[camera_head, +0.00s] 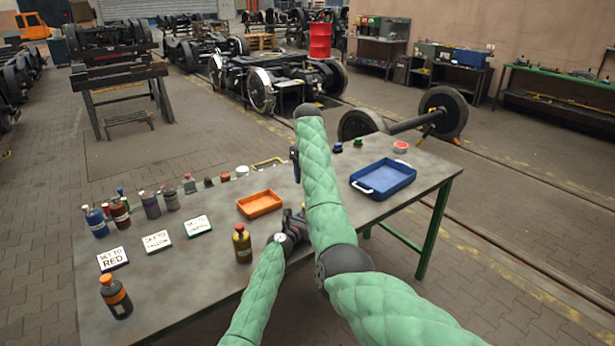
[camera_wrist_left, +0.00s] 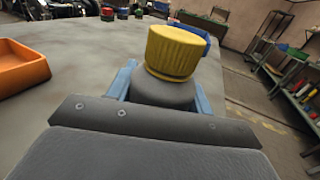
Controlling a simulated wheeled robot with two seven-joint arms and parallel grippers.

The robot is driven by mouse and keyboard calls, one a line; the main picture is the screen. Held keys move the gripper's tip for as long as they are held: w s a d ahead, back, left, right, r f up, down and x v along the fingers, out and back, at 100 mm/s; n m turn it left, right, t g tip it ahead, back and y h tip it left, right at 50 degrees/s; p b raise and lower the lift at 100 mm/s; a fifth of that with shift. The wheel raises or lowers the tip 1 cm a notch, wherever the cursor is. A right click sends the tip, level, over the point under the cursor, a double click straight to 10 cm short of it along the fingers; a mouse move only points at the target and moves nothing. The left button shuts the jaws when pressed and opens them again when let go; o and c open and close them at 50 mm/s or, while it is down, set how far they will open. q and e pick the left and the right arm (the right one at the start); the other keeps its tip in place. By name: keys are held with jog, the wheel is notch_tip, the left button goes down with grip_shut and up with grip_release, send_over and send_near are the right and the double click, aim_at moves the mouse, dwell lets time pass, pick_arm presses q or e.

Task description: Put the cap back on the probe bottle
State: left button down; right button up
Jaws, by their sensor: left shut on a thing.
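My left gripper (camera_head: 291,228) is low over the table near its front edge, just right of a small bottle. In the left wrist view it is shut on a ribbed yellow cap (camera_wrist_left: 174,50), with a dark grey rounded part just under the cap. The small bottle (camera_head: 242,245) stands upright, with a dark yellowish body and a reddish-brown top. A dark bottle with an orange top and band (camera_head: 116,298) stands at the front left. Which one is the probe bottle I cannot tell. My right gripper (camera_head: 295,163) is mostly hidden behind my right arm; its jaws do not show clearly.
An orange tray (camera_head: 260,204) lies behind my left gripper, and a blue tray (camera_head: 384,179) stands at right. Small blue (camera_head: 338,148), green (camera_head: 358,143) and red (camera_head: 400,147) items are at the back.

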pick_arm(q)
jog(key=c, duration=0.5)
grip_release()
jog(key=shift+v, duration=3.85)
jog(key=shift+f, duration=0.15)
